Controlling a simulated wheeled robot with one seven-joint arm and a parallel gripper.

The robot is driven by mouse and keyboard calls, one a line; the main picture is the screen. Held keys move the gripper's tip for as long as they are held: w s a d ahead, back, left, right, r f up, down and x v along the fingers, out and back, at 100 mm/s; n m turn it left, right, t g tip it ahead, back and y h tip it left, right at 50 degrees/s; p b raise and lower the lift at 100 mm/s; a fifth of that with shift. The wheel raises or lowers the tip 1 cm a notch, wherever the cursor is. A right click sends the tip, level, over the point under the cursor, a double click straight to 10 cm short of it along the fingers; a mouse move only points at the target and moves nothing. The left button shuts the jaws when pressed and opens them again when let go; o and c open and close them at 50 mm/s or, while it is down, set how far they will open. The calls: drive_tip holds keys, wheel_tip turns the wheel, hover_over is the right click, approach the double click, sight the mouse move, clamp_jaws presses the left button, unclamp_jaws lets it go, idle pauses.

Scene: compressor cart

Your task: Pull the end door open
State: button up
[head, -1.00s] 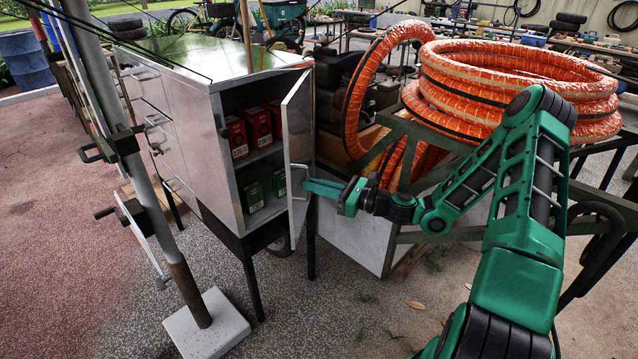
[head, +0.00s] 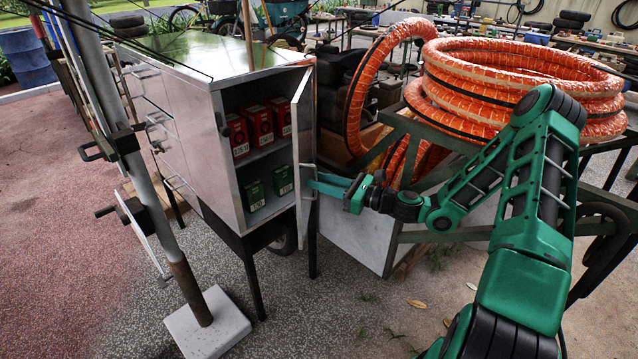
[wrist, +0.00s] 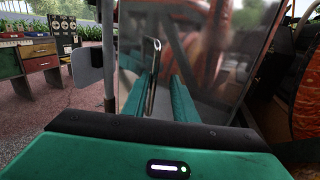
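The end door (head: 302,145) of the grey metal cabinet (head: 225,160) stands swung open, its panel seen nearly edge-on in the head view. Its bar handle (head: 311,180) is on the outer face near the free edge. My gripper (head: 322,186) reaches it from the right. In the wrist view, the metal handle (wrist: 152,75) stands between my two green fingers (wrist: 158,100), with a visible gap beside it; the fingers look apart, not closed on it. The door's reflective face (wrist: 215,70) fills the middle of that view. The fingertips' exact contact is hard to see.
Red boxes (head: 260,124) and green boxes (head: 256,195) sit on the cabinet's shelves. A cart with orange hose coils (head: 515,75) stands close to the door's right. A post (head: 125,160) on a pale base stands at the front left. Paving in front is clear.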

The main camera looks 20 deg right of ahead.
sight(304, 164)
drive_tip(key=shift+r, duration=0.1)
wheel_tip(304, 164, up, 4)
drive_tip(key=shift+r, duration=0.1)
drive_tip(key=s+a+r, duration=0.5)
drive_tip(key=a+r, duration=0.1)
drive_tip(key=a, duration=0.4)
drive_tip(key=shift+s+r, duration=0.3)
drive_tip(key=shift+s, duration=0.1)
